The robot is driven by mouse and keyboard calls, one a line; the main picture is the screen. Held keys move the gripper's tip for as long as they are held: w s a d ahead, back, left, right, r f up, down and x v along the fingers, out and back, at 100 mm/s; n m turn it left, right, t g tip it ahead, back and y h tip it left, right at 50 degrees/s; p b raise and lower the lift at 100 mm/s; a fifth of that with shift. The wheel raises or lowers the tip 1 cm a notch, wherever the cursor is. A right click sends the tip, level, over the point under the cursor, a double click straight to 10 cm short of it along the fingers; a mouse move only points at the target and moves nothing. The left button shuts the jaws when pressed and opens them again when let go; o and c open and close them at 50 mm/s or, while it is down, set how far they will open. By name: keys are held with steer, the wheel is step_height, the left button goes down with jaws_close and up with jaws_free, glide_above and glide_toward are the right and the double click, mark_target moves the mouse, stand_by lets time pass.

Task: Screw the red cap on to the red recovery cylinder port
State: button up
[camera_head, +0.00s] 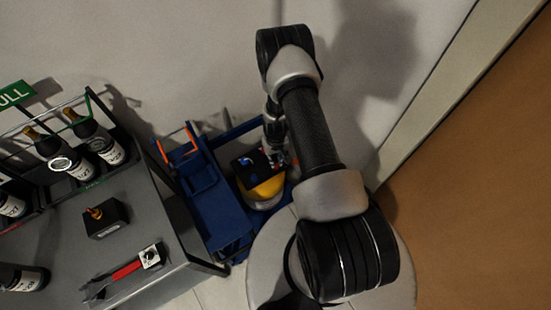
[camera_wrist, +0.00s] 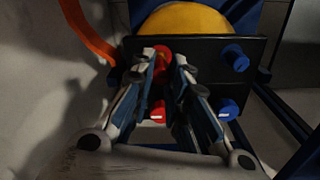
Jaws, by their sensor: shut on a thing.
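In the wrist view my gripper (camera_wrist: 166,66) is shut on a red cap (camera_wrist: 162,50), at the upper left of a black panel (camera_wrist: 200,56). The fingers cover most of the cap. The red recovery cylinder port behind it is hidden, so I cannot tell how far the cap is seated. A second red fitting with a white label (camera_wrist: 157,113) shows below, between the fingers. The yellow cylinder top (camera_wrist: 185,18) is behind the panel.
Blue fittings (camera_wrist: 235,57) and (camera_wrist: 228,108) sit on the panel's right side. An orange hose (camera_wrist: 88,32) runs at the left. In the head view, a blue cart (camera_head: 215,215) adjoins a grey bench (camera_head: 150,225) with bottles, and a wall stands behind.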

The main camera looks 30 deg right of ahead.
steer(key=shift+f, duration=0.15)
steer(key=shift+f+b, duration=1.1)
steer(key=shift+f, duration=0.1)
stand_by(0.9)
steer(key=shift+m, duration=0.4)
steer(key=m+b, duration=0.1)
steer(key=m, duration=0.3)
steer(key=shift+m, duration=0.3)
steer(key=shift+m, duration=0.5)
steer(key=m, duration=0.4)
